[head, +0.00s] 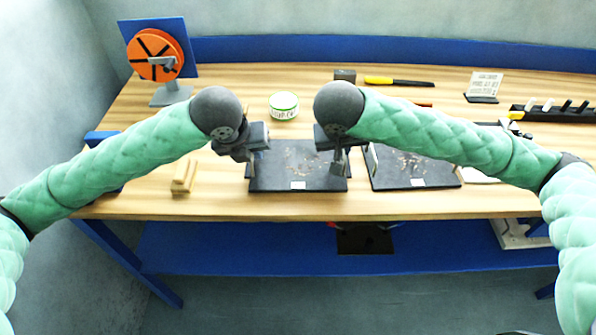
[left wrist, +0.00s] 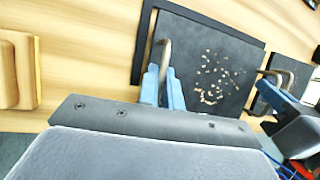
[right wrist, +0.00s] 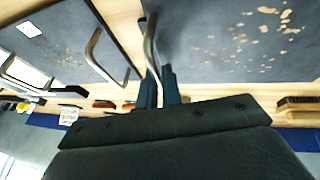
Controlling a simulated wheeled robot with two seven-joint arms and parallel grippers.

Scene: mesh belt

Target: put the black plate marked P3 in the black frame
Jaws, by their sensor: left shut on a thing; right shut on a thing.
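A black plate (head: 265,178) with tan specks and a small white label lies between my grippers at the table's front; I cannot read its mark. My left gripper (left wrist: 165,85) is shut on its left handle (left wrist: 164,55). My right gripper (right wrist: 160,88) is shut on its other handle (right wrist: 150,40). A black frame (left wrist: 141,50) shows as a dark border along two sides of the plate in the left wrist view. The plate looks shifted relative to it; I cannot tell its height above it. A second speckled black plate (head: 385,180) with a handle (right wrist: 98,52) sits to the right.
Wooden blocks (head: 184,178) stand left of the held plate. A round tin (head: 284,106), a small dark block (head: 345,75) and a yellow-and-black tool (head: 400,82) lie behind. A sign (head: 485,84) and a black rack (head: 550,113) stand at the right; an orange wheel (head: 150,55) stands back left.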

